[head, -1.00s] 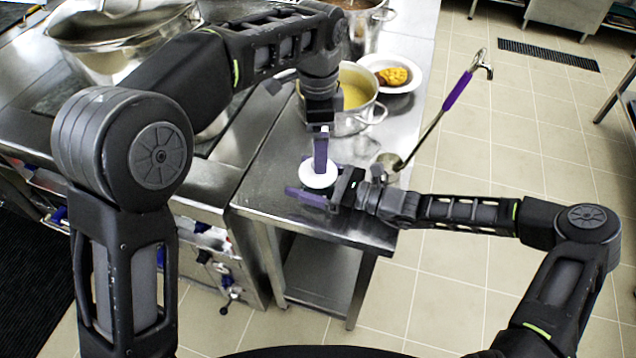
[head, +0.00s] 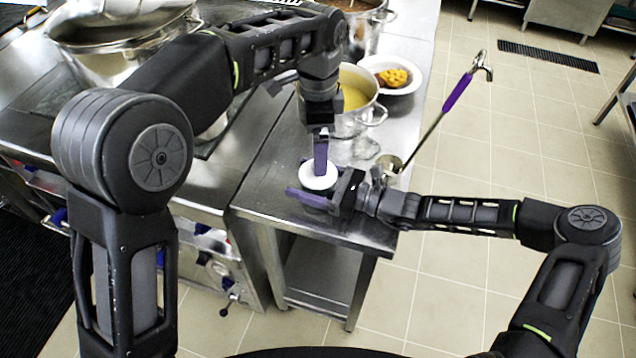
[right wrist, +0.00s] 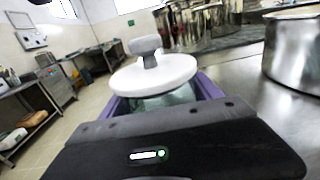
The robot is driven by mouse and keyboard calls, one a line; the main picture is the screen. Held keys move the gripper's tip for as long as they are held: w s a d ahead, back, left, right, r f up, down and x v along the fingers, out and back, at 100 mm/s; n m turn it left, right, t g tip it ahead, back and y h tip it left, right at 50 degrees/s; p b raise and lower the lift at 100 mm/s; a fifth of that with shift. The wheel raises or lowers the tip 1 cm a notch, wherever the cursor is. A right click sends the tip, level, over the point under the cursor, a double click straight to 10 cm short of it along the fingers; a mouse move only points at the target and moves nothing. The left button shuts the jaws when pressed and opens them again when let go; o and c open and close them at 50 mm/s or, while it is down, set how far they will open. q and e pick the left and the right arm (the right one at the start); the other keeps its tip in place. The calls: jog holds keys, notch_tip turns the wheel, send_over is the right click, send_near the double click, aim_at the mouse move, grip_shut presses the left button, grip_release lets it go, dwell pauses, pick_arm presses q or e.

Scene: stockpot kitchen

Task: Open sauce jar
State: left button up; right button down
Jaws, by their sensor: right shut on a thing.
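The sauce jar has a round white lid (head: 308,180) and is at the front part of the steel table. In the right wrist view the lid (right wrist: 160,76) has a grey knob, and the glass jar body (right wrist: 165,99) shows just below it. My right gripper (head: 312,198) comes in from the right and is shut on the jar, its purple fingers around the body. My left gripper (head: 321,155) points down from above, its purple fingers in front of the lid in the head view.
A pot of yellow soup (head: 352,124) stands behind the jar. A plate of food (head: 412,80) is beyond it. A ladle with a purple handle (head: 458,92) leans out over the table's right edge. A large steel pan (head: 120,50) is at the back left.

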pick_arm(q)
jog(key=shift+n, duration=0.8)
notch_tip(320, 180, up, 4)
jog(key=shift+a+r, duration=0.15)
notch_tip(320, 180, down, 12)
jog(key=shift+f, duration=0.1)
jog(key=shift+c, duration=0.5)
jog(key=c, duration=1.5)
jog(key=shift+r, duration=0.25)
